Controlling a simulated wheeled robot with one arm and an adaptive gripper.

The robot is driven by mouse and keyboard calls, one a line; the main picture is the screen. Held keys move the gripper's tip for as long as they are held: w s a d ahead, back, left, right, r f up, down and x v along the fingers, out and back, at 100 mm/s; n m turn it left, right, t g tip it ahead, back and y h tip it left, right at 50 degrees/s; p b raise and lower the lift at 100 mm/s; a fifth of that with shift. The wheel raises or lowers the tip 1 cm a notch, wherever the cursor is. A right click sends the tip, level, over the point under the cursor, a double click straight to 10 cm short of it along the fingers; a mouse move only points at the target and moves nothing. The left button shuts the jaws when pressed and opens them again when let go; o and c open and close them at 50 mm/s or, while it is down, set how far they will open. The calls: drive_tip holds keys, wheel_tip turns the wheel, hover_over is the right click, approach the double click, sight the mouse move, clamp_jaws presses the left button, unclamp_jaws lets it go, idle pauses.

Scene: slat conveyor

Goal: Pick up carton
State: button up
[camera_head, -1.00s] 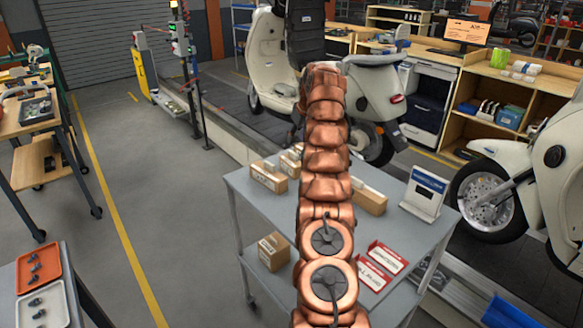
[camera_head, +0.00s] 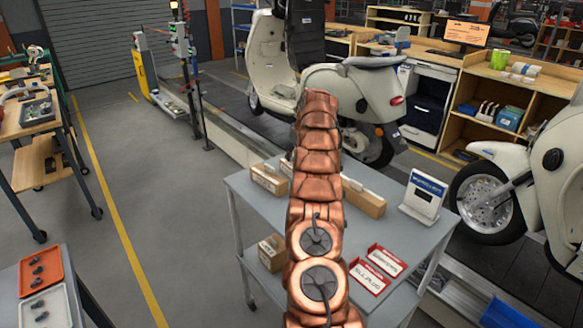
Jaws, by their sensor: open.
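Several brown cartons are on the grey cart (camera_head: 388,235). One carton (camera_head: 269,181) lies at the left of the cart top, and another carton (camera_head: 365,199) lies right of my copper arm. A small part of a further carton (camera_head: 286,167) shows just left of the arm, which hides the rest. One more carton (camera_head: 271,254) sits on the cart's lower shelf. My arm reaches forward over the cart and covers the middle of its top. My gripper is not visible; the arm ends out of sight behind its own links.
A small display stand (camera_head: 423,196) and two red-and-white label trays (camera_head: 369,277) are on the cart's right part. A cream scooter (camera_head: 355,90) stands behind it, another scooter (camera_head: 545,190) at right. Orange tray (camera_head: 40,270) is on the left table. Grey floor left of the cart is clear.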

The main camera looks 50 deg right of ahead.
drive_tip(key=shift+f, duration=0.1)
drive_tip(key=shift+c, duration=0.2)
clamp_jaws()
idle(0.5)
